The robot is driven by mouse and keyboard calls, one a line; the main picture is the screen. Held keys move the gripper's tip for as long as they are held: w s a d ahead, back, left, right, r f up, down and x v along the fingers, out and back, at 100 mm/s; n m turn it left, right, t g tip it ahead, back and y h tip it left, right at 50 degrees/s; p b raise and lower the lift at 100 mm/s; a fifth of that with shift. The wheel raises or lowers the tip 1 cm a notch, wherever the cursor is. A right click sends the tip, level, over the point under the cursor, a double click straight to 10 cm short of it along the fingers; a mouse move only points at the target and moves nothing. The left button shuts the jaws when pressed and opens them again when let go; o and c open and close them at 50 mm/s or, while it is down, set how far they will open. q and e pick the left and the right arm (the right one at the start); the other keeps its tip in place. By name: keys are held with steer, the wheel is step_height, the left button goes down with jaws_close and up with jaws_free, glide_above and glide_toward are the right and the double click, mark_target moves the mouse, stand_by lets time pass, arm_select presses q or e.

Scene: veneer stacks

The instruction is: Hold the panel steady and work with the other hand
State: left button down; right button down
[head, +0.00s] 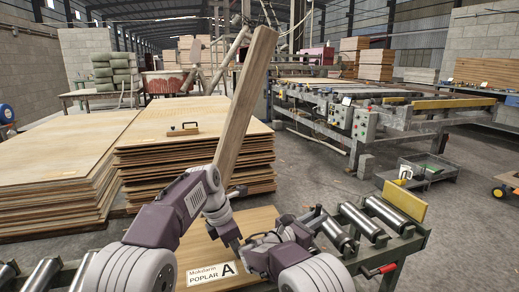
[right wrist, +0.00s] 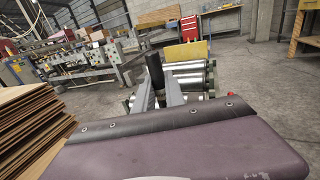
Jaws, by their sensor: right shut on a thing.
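A pale wooden panel (head: 262,222) lies flat among the rollers in front of me. Its white label (head: 211,274) reads "Mokdarin POPLAR A". My left gripper (head: 233,238) points down at the panel; its tips are small and dark, and I cannot tell if they touch it. My right gripper (head: 314,217) is over the panel's right side, beside the rollers. It is shut on a dark upright cylinder (right wrist: 155,70), seen between its fingers in the right wrist view. The cylinder's lower part is hidden there.
A long wooden plank (head: 250,90) rises behind my left arm, its lower end hidden. Veneer stacks (head: 60,165) stand at left. Metal rollers (head: 384,211) and a yellow plate (head: 405,204) are at right.

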arm_select(q)
steer(key=shift+f, duration=0.1)
arm_select(e)
steer(key=shift+r, duration=0.1)
